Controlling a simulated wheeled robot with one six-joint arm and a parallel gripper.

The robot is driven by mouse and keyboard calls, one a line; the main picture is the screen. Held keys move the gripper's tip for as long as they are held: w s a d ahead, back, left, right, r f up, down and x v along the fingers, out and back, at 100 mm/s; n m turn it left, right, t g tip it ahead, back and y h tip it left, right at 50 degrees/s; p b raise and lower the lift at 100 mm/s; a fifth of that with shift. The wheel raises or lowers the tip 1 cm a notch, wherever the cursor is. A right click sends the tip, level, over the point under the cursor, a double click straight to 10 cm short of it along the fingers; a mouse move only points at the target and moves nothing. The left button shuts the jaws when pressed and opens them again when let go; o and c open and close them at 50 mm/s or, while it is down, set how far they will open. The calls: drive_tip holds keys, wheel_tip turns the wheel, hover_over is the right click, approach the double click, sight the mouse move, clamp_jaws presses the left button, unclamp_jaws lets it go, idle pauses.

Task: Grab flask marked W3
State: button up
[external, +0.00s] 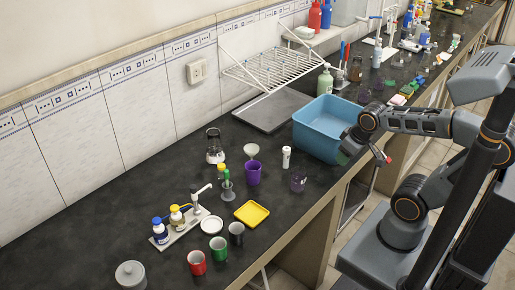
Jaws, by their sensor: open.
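No marking W3 can be read on any vessel in the external view, so I cannot tell which one is the flask. A glass vessel with a dark top (215,147) stands on the bench left of centre. A small clear glass vessel (298,181) stands near the front edge, left of my gripper. More small glassware (364,96) stands beyond the blue basin, too small to identify. My gripper (347,152) is at the front right corner of the blue basin (318,132), apart from the glass vessels. It is open, with nothing visible in it; its fingertips are hard to make out.
A dish rack (270,68) and dark tray (273,110) are behind the basin. Cups (196,262), a yellow tray (252,213) and a bottle stand (178,228) crowd the near bench. Bottles and glassware crowd the far end. The bench's left side is mostly clear.

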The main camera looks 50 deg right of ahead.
drive_tip(key=o, duration=1.1)
